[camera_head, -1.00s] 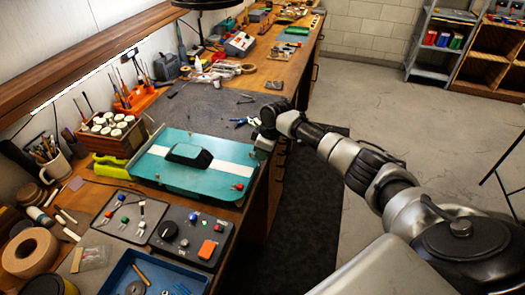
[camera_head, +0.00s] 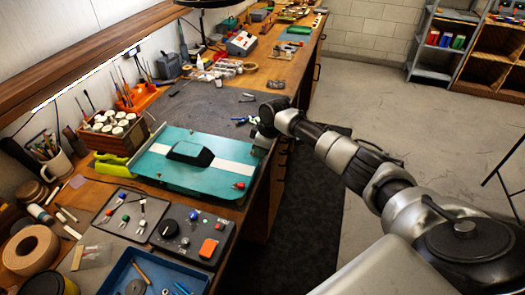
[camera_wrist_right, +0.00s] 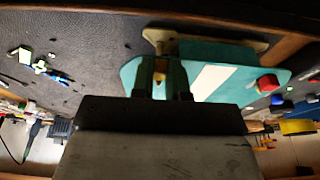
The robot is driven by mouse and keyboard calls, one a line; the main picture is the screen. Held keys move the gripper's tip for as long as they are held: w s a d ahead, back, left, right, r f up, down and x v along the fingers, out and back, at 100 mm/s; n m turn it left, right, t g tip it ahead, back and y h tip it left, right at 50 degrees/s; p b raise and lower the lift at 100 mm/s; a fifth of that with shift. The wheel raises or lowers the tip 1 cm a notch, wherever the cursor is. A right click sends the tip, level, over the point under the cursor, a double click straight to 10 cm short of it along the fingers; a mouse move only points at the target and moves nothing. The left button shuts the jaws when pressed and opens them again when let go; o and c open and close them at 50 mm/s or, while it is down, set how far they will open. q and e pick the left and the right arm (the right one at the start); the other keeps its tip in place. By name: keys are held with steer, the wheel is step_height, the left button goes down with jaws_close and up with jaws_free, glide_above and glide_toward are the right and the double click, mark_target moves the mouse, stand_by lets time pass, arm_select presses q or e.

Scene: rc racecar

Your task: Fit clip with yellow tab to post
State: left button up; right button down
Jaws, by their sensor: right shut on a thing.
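The teal car body (camera_head: 215,175) with a white stripe and a dark cockpit lies on the bench; it also shows in the wrist view (camera_wrist_right: 190,50). My right gripper (camera_head: 262,143) is at the body's far right corner. In the wrist view my right gripper (camera_wrist_right: 161,82) is shut on a small yellow-orange piece (camera_wrist_right: 160,67), seemingly the clip's tab, over the teal edge. The rest of the clip and the post beneath are hidden, so I cannot tell whether they touch. A red-tabbed clip (camera_head: 238,185) sits at the near right corner. My left gripper is not in view.
A tray (camera_head: 116,228) with several coloured clips and a grey control box (camera_head: 190,250) stand in front of the body. A blue tray (camera_head: 110,283) is nearer. Blue-handled pliers (camera_head: 243,120) lie beyond my gripper. The dark mat (camera_head: 210,103) behind the body is mostly clear.

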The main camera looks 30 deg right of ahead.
steer(key=shift+w+a, duration=0.35)
stand_by(0.4)
steer(key=c, duration=1.1)
jaws_free()
steer(key=shift+o, duration=0.2)
steer(key=b+v, duration=0.2)
steer(key=v, duration=0.9)
steer(key=shift+b, duration=0.3)
